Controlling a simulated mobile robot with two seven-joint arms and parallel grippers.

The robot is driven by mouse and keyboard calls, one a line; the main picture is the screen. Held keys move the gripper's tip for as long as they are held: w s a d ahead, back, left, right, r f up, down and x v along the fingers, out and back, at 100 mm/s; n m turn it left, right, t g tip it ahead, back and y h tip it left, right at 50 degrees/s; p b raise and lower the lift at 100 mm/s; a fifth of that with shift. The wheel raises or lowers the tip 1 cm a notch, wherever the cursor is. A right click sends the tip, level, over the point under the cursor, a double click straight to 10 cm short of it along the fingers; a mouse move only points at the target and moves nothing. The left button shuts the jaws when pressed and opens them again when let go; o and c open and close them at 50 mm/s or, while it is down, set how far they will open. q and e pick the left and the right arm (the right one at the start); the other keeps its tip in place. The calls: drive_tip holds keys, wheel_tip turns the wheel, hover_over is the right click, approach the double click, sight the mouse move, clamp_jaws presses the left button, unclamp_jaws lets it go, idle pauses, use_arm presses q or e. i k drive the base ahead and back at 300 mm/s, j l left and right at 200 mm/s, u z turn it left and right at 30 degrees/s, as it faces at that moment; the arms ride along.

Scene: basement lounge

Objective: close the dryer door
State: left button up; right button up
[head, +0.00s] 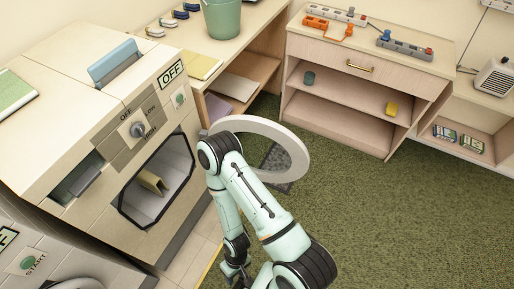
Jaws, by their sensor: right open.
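The dryer (128,165) stands at the left, with a knob, an OFF label and an octagonal opening in its front. A tan item (153,182) shows inside the opening. The dryer door (297,152), a thick off-white ring, stands open, swung out to the right of the opening. My right arm crosses in front of the door and hides its lower left part. My right gripper (236,274) points down near the bottom edge, below the opening and apart from the door ring; it is open, with nothing visible in it. My left gripper is out of view.
A second machine with a START button (28,262) fills the lower left corner. A wooden cabinet (335,125) with power strips on top and open shelves stands behind. A green bin (222,18) sits on a back counter. The green carpet (400,220) at right is clear.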

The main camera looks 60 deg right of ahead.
sight(299, 153)
drive_tip(key=k+l+u, duration=0.1)
drive_tip(key=l, duration=0.4)
drive_tip(key=k+l+u, duration=0.15)
drive_tip(key=k+l, duration=0.2)
drive_tip(key=k+l+u, duration=0.1)
drive_tip(key=k+l, duration=0.15)
drive_tip(key=l, duration=0.3)
drive_tip(key=k+l+u, duration=0.1)
drive_tip(key=k+l, duration=0.15)
drive_tip(key=l, duration=0.2)
drive_tip(key=k+l+u, duration=0.15)
drive_tip(key=l, duration=0.35)
drive_tip(key=k+l+u, duration=0.2)
drive_tip(key=k+l, duration=0.2)
drive_tip(key=k+l+u, duration=0.1)
drive_tip(key=l, duration=0.45)
drive_tip(key=k+l+u, duration=0.1)
drive_tip(key=l, duration=0.45)
drive_tip(key=l+u, duration=0.1)
drive_tip(key=l, duration=0.3)
drive_tip(key=i+u, duration=0.15)
drive_tip(key=k+l, duration=0.05)
